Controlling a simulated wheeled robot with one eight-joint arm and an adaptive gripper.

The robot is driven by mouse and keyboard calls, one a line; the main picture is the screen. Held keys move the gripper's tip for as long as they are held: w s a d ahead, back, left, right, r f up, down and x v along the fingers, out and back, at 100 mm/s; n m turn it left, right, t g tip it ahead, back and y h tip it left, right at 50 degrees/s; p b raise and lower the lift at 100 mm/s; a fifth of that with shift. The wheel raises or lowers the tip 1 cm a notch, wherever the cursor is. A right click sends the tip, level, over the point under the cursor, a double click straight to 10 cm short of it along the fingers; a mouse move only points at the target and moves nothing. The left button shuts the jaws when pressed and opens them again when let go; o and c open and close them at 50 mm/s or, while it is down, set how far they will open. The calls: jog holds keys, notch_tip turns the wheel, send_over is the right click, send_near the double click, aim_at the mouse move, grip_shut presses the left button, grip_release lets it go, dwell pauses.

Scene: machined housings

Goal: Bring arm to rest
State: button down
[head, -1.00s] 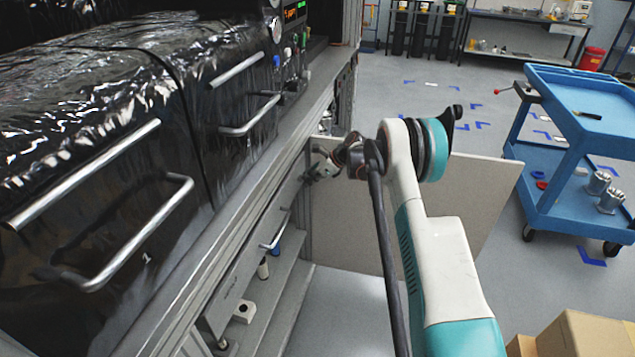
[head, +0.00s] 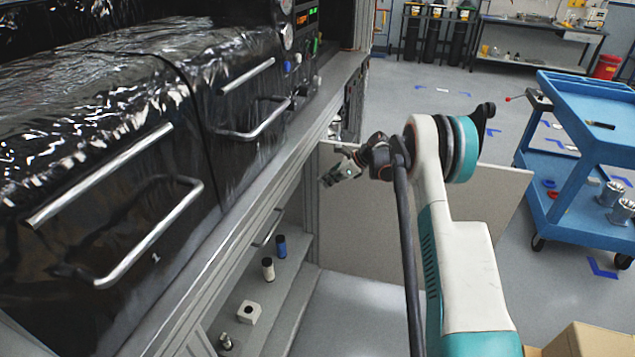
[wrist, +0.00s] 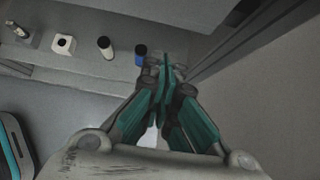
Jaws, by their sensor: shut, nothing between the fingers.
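My gripper (head: 338,174) is at the end of my white and teal arm, in front of the open cabinet door panel (head: 470,205) in the head view. In the wrist view my gripper (wrist: 168,72) has its teal fingers together, with nothing held. Beyond the fingers is a shelf (wrist: 85,62) with a blue cylinder (wrist: 140,54), a white, dark-ended cylinder (wrist: 105,46), a white block with a hole (wrist: 63,43) and a metal fitting (wrist: 18,30).
A machine under shiny black sheeting with metal handles (head: 150,230) stands left, above the cabinet. A blue cart (head: 575,150) with metal parts (head: 612,194) stands right. A cardboard box (head: 580,340) is at the lower right.

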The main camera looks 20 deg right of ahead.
jog(key=s+a+r+n+h+p, duration=0.1)
jog(key=s+r+n, duration=0.25)
jog(key=r, duration=0.55)
jog(key=s+a+r+n+p, duration=0.1)
jog(key=s+r+n, duration=0.1)
jog(key=s+r, duration=0.5)
jog(key=s+a+r+n+h, duration=0.1)
jog(key=s+a+r+n, duration=0.15)
jog(key=s+r, duration=0.35)
jog(key=s+a+r+n+h, duration=0.1)
jog(key=s+a+r+n, duration=0.1)
jog(key=s+r+n, duration=0.4)
jog(key=s+a+r+n+h, duration=0.1)
jog(key=s+a+r+n, duration=0.15)
jog(key=s, duration=0.45)
jog(key=s+a+r+n+h, duration=0.1)
jog(key=s+r+n, duration=0.15)
jog(key=s, duration=0.45)
jog(key=s+f+n+t+h, duration=0.1)
jog(key=s+f+n, duration=0.2)
jog(key=s, duration=0.4)
jog(key=s+a+f+n+t+h, duration=0.1)
jog(key=s+f+n, duration=0.2)
jog(key=s, duration=0.4)
jog(key=shift+b, duration=0.3)
